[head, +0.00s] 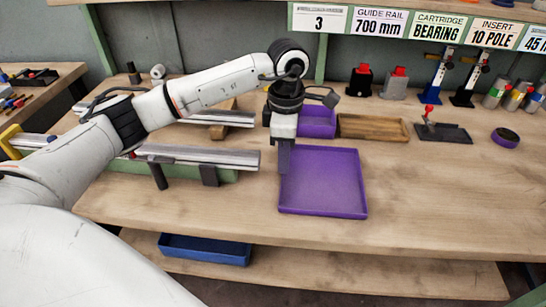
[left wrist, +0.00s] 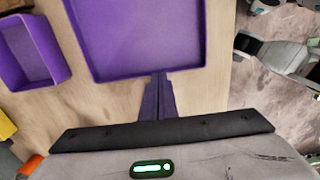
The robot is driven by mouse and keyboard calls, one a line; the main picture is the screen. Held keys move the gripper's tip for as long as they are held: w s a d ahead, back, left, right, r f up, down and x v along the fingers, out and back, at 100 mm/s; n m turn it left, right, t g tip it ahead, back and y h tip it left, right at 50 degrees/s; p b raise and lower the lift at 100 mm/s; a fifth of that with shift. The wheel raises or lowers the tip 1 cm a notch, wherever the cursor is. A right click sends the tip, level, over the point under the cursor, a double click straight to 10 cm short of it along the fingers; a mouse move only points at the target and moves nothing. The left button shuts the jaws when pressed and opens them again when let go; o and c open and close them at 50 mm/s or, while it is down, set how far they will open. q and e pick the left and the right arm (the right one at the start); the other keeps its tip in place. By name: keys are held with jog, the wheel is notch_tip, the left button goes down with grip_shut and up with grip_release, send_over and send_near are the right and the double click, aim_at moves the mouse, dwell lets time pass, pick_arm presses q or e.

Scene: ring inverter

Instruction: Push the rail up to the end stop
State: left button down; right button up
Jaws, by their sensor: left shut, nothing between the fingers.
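A long silver rail (head: 205,155) lies on a green support on the left of the bench, with dark upright pieces at its front. My left arm passes in front of its left part. My left gripper (head: 284,168) is shut and empty, pointing down just to the right of the rail's right end, with a small gap that I cannot judge exactly. Its closed fingers (left wrist: 158,97) show in the left wrist view, where no rail is seen. A yellow piece (head: 9,141) stands at the far left; I cannot tell whether it is the end stop. My right gripper is not in view.
A purple tray (head: 323,209) lies right beside my left gripper. A purple bin (head: 317,130) and a wooden tray (head: 373,127) stand behind it. A second rail lies behind the first. The bench's right front is clear. A blue bin (head: 205,250) sits on the lower shelf.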

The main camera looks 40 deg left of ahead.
pick_arm(q)
notch_tip(320, 180, up, 10)
jog(key=shift+f, duration=0.15)
jog(key=shift+a, duration=0.1)
